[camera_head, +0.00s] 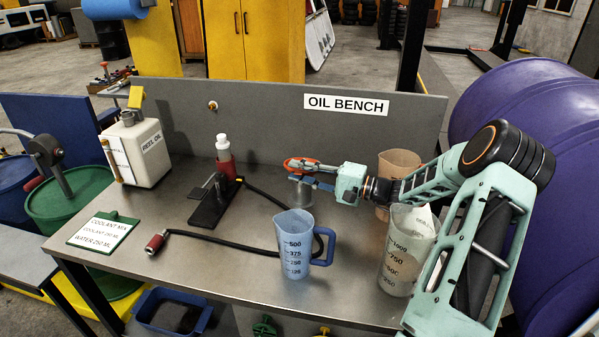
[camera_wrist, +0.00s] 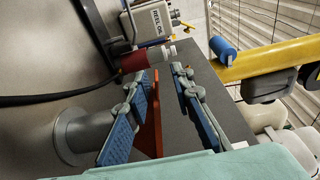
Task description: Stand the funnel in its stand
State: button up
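The orange funnel (camera_head: 297,160) is at the back middle of the bench, directly over the grey stand (camera_head: 301,197). In the wrist view an orange part (camera_wrist: 152,125), apparently the funnel's edge or handle, lies between my fingers. The grey stand (camera_wrist: 72,136) is at the left there, with a round base and short post partly behind one finger. My gripper (camera_head: 312,177) reaches in from the right; its blue-padded fingers also show in the wrist view (camera_wrist: 167,74). They are apart, with a gap beside the orange part. Whether the funnel is seated is hidden.
A pump (camera_head: 211,203) with a red bottle (camera_head: 225,157) and black hose stands left. The back panel (camera_head: 260,115) is behind.

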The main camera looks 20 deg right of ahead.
jog(key=v, duration=0.7)
jog(key=shift+s, duration=0.2)
jog(key=shift+d, duration=0.15)
